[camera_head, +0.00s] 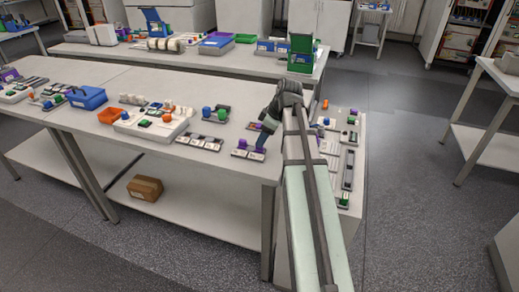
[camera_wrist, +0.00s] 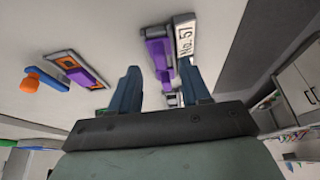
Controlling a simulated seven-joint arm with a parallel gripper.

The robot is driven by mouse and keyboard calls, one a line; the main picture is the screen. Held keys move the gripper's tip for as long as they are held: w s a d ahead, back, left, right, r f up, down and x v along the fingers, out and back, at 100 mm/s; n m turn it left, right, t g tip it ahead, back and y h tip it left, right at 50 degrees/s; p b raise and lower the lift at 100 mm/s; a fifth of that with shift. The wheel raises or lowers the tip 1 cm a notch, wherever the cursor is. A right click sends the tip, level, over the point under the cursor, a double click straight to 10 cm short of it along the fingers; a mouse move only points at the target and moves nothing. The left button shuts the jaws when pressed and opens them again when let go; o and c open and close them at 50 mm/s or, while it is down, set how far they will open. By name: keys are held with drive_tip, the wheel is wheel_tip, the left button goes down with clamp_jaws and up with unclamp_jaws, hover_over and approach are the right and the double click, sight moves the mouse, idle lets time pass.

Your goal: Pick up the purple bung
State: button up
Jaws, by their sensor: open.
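My gripper (camera_head: 262,140) is over the right end of the near bench, pointing down. In the wrist view its two blue fingers (camera_wrist: 164,88) are spread apart with nothing held between them. A purple piece (camera_wrist: 158,50) lies just past the fingertips, on a grey holder with a white "No.57" label (camera_wrist: 185,38). In the head view a purple piece (camera_head: 242,143) shows on a small labelled rack (camera_head: 248,154) beside the gripper. I cannot tell for sure which purple piece is the bung. The arm hides part of the bench there.
In the wrist view a purple-and-orange block (camera_wrist: 84,70) and an orange knob (camera_wrist: 30,84) lie to the left. In the head view a labelled rack (camera_head: 200,142), blue bin (camera_head: 87,97) and orange tray (camera_head: 112,116) stand left. More parts crowd the right side bench (camera_head: 345,160).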

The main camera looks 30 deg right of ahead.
drive_tip(key=shift+x, duration=1.35)
drive_tip(key=shift+c, duration=0.4)
clamp_jaws()
